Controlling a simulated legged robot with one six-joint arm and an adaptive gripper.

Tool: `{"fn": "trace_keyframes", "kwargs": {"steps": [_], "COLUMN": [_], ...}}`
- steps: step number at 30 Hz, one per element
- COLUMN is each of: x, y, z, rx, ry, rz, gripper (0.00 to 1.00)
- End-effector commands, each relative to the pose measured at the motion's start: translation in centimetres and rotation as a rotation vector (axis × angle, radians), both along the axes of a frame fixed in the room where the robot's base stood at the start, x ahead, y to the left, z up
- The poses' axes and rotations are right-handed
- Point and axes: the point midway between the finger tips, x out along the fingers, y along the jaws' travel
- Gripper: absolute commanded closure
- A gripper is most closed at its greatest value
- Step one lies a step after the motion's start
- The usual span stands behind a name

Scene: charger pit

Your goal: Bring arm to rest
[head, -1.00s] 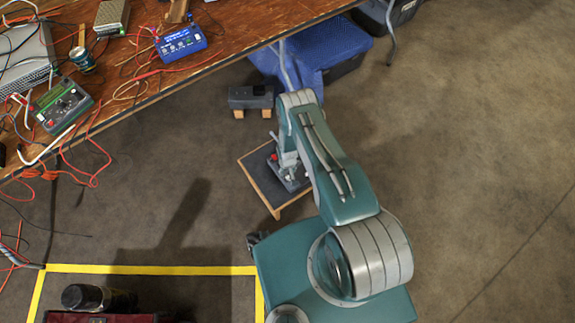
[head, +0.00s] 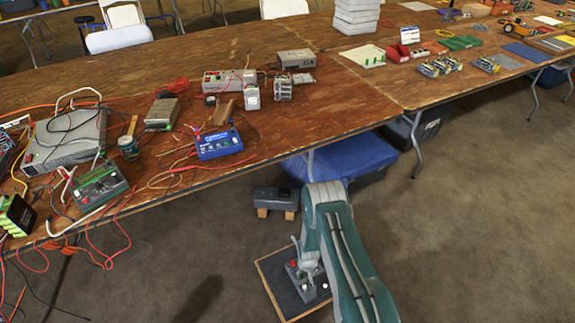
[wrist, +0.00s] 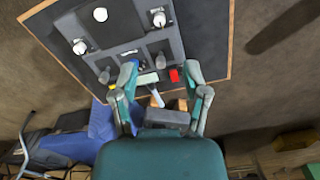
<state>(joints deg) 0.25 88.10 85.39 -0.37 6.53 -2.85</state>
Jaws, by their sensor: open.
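My gripper (wrist: 160,78) is open, its two teal fingers spread apart in the wrist view. Between and beyond them is a dark grey control panel (wrist: 125,52) with white knobs, a red button (wrist: 174,75) and a pale lever (wrist: 156,96). The lever appears between the fingers; neither finger visibly grips it. The panel lies on a dark board with a wooden edge (wrist: 230,40). In the head view my teal arm (head: 345,255) reaches down beside the board (head: 270,285). It hides part of the panel, and my gripper is hard to make out there.
A long wooden table (head: 300,125) crosses behind, with cables, a blue meter (head: 218,143) and several devices on it. Red cables (head: 95,245) hang off its front left. A grey box on wooden blocks (head: 277,198) and a blue cover (head: 350,160) are near the arm. Floor at right is clear.

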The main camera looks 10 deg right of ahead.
Motion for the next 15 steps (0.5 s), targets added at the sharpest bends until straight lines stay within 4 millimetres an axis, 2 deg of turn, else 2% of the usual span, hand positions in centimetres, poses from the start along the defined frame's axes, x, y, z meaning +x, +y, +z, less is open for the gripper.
{"fn": "trace_keyframes", "kwargs": {"steps": [2,5,8,15], "x": [0.1,1.1,3.2,7.4], "y": [0.0,0.0,0.0,0.0], "z": [0.1,1.6,5.1,16.2], "rx": [0.000,0.000,0.000,0.000], "ry": [-0.001,-0.013,-0.033,-0.088], "rz": [0.000,-0.001,-0.002,-0.008], "gripper": [0.41,0.41,0.41,0.41]}}
